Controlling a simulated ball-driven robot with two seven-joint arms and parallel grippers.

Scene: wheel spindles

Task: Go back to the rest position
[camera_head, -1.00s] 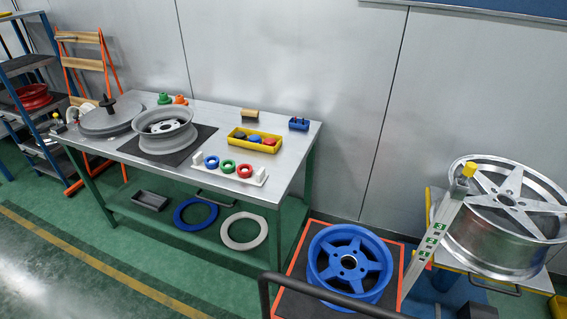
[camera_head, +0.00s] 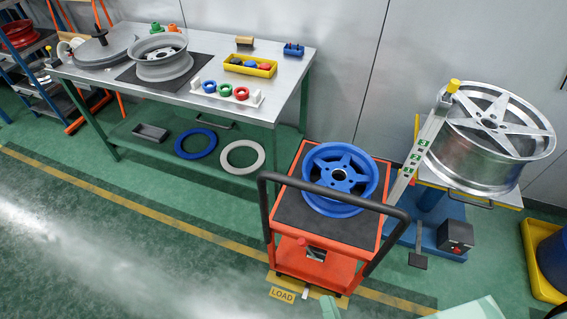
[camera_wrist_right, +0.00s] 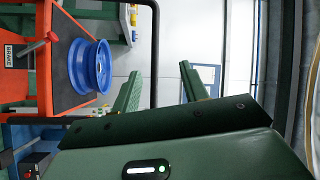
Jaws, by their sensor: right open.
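My right gripper (camera_wrist_right: 162,70) shows in the wrist view with its two green fingers spread apart and nothing between them. In the head view only pale green parts of it or its arm show at the bottom edge. My left gripper is in neither view. A blue five-spoke wheel (camera_head: 341,174) lies on the dark top of an orange cart (camera_head: 337,262); it also shows in the wrist view (camera_wrist_right: 90,66), apart from the fingers. A silver wheel (camera_head: 491,136) lies on the stand at the right. A grey rim (camera_head: 161,62) sits on the workbench.
The cart's black handle (camera_head: 334,194) stands up at its near side. The steel workbench (camera_head: 214,98) carries a yellow tray (camera_head: 250,67) and coloured rings. A yellow bin (camera_head: 545,262) stands at the far right. The green floor at the left front is clear.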

